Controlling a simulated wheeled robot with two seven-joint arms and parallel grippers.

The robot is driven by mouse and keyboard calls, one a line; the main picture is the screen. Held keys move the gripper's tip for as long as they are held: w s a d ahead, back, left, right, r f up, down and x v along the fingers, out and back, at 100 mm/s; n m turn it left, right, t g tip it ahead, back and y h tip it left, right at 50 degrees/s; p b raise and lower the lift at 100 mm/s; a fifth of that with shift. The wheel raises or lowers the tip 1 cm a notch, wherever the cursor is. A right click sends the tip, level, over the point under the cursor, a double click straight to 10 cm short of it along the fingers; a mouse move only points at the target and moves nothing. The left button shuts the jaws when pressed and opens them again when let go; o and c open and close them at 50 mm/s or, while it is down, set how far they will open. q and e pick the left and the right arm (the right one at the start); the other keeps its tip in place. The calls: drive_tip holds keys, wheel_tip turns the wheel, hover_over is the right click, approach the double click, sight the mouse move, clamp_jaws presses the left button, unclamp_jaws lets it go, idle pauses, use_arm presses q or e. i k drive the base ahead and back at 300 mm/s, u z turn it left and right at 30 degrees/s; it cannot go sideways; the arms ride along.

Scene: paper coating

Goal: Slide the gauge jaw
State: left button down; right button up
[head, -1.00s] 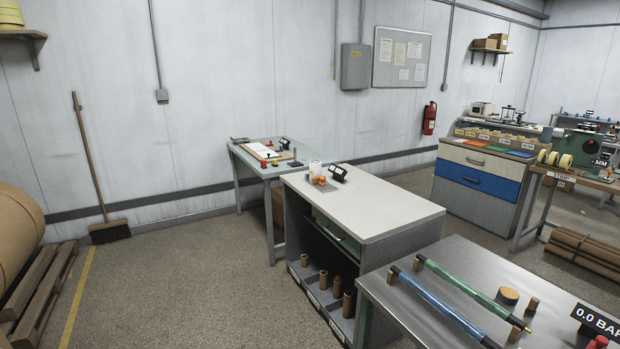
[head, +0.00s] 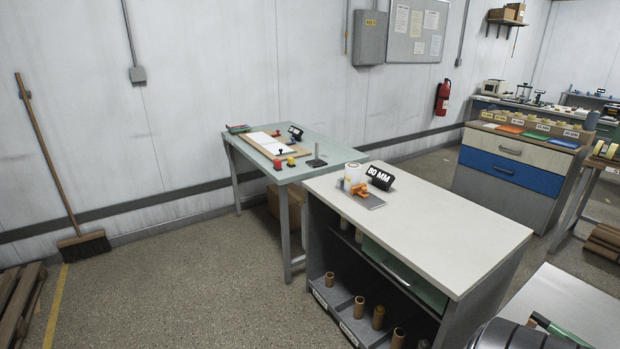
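A gauge with an orange part (head: 361,189) sits on a grey plate (head: 371,201) at the far left end of the white-topped bench (head: 430,222). A white roll or cylinder (head: 353,173) stands beside the orange part. A black display reading "80 MM" (head: 380,176) stands just right of them. Which part is the sliding jaw is too small to tell. Neither of my grippers is in view. A dark rounded shape at the bottom right edge may be part of my own arm.
A glass-topped table (head: 327,157) with a board, white sheets and small red and yellow items stands behind on the left. Brown cores (head: 359,307) stand on the bench's lower shelf. A metal table (head: 565,303) is at lower right. The floor at left is open.

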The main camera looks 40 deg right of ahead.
sight(359, 190)
drive_tip(key=z, duration=0.45)
drive_tip(key=i, duration=1.8)
drive_tip(key=z, duration=0.8)
